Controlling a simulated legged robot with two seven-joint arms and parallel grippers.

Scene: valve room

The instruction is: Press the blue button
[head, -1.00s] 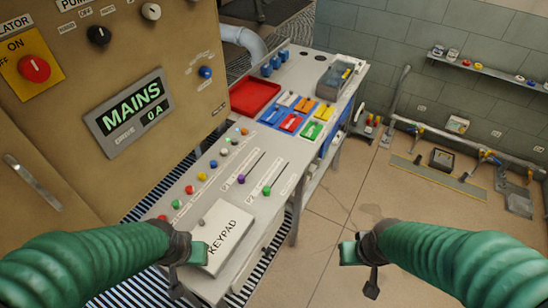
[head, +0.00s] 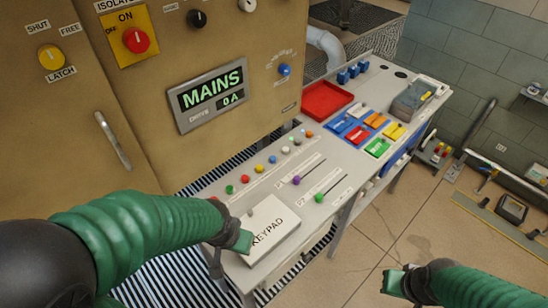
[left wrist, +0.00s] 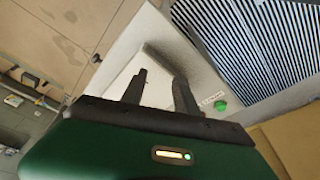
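A round blue button (head: 284,69) is on the tan cabinet's face, right of the MAINS display (head: 210,96). A small blue-looking button (head: 272,159) also sits in the row of coloured buttons on the grey bench. My left gripper (head: 231,252) is in front of both, by the left edge of the white keypad (head: 272,230); whether it touches the keypad is unclear. In the left wrist view its two dark fingers (left wrist: 160,90) are apart with nothing between them. My right gripper (head: 407,284) is over the floor at the lower right, away from the bench; its fingers are unclear.
The bench (head: 325,165) carries two sliders, a red tray (head: 326,99) and several coloured blocks. The cabinet (head: 110,70) has a red isolator knob (head: 136,40) and a metal handle (head: 113,140). Open floor (head: 350,275) lies right of the bench.

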